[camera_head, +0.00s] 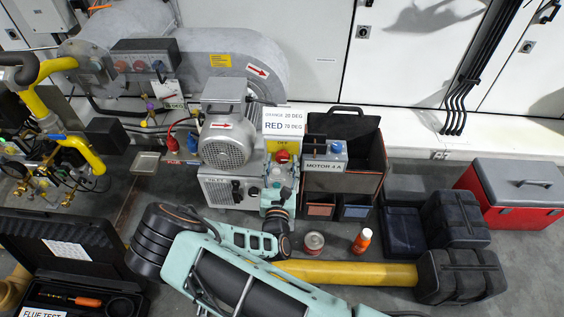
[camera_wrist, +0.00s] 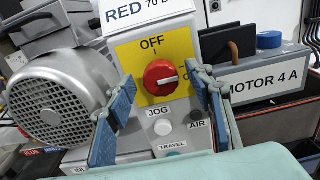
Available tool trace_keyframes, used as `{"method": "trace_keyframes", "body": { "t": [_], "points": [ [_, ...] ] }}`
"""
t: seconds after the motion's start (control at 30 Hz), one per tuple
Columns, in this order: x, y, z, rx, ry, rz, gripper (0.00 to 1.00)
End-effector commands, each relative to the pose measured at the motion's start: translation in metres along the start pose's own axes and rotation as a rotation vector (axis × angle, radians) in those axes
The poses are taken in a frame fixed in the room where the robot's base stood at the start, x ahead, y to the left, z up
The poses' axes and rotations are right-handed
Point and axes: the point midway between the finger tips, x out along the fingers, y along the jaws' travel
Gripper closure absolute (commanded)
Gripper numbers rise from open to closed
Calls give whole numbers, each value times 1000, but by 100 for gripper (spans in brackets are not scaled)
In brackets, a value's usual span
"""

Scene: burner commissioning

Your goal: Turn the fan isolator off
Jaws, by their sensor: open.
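The fan isolator is a red rotary knob (camera_wrist: 158,78) on a yellow plate (camera_wrist: 133,54) marked OFF at the top. Its white pointer mark faces right, toward a partly hidden label, not up at OFF. In the head view the knob (camera_head: 282,157) shows on the front of the burner unit, just beyond my gripper (camera_head: 278,178). In the wrist view my gripper (camera_wrist: 164,84) is open, with one blue-padded finger to the left of the knob and one to the right. The fingers appear apart from the knob; the exact depth gap is unclear.
Below the knob are a white JOG button (camera_wrist: 162,128) and a dark AIR button (camera_wrist: 195,115). A MOTOR 4 A box (camera_wrist: 265,78) stands close on the right, the grey motor (camera_wrist: 62,100) on the left. A tin (camera_head: 313,243) and orange bottle (camera_head: 362,240) stand on the floor.

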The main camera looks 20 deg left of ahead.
Motion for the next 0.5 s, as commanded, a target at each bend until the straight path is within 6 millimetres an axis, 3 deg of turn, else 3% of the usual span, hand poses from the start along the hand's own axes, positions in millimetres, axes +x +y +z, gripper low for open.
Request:
{"method": "trace_keyframes", "body": {
  "t": [0.13,0.4,0.5],
  "points": [
    [10,0,0,0,-1,-1,52],
    [12,0,1,-1,0,0,52],
    [12,0,1,-1,0,0,60]
  ]
}}
